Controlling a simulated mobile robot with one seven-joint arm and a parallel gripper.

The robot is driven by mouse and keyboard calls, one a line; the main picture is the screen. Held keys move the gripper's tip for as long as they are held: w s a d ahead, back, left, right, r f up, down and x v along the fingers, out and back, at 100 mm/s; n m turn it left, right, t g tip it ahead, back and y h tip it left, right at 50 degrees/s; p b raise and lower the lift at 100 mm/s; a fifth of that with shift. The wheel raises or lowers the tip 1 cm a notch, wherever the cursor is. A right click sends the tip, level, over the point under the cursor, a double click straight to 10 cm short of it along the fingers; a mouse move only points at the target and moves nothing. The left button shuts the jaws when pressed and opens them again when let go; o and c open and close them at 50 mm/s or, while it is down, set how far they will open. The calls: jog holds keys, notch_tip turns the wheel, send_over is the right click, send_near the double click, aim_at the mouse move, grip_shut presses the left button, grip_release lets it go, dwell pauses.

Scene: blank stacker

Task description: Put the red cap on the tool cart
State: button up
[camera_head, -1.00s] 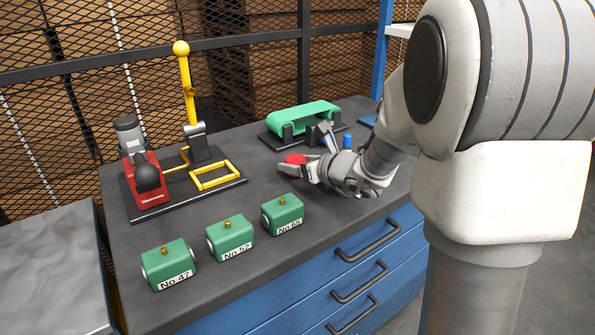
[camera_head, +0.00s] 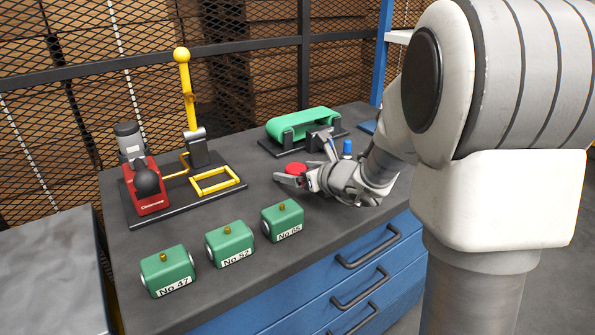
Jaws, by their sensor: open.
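The red cap (camera_head: 295,168) sits on the dark top of the blue-drawered tool cart (camera_head: 262,275), right of the yellow frame. My gripper (camera_head: 292,176) is low over the cart top, its fingers at the cap's near and right side. The fingers are open. The near finger partly hides the cap, and I cannot tell whether it touches the cap.
Green blocks labelled No 47 (camera_head: 168,271), No 52 (camera_head: 230,244) and No 65 (camera_head: 283,221) line the front. A red device (camera_head: 147,185) and yellow lever (camera_head: 187,90) stand left. A green belt unit (camera_head: 303,125) and blue-topped item (camera_head: 347,147) are behind my gripper.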

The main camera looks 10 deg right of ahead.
jog(key=p+v, duration=0.2)
jog(key=v, duration=0.9)
jog(key=shift+d+r+p, duration=0.1)
jog(key=shift+r+p, duration=0.05)
jog(key=shift+p, duration=0.25)
jog(key=shift+s+d, duration=0.1)
jog(key=shift+s, duration=0.3)
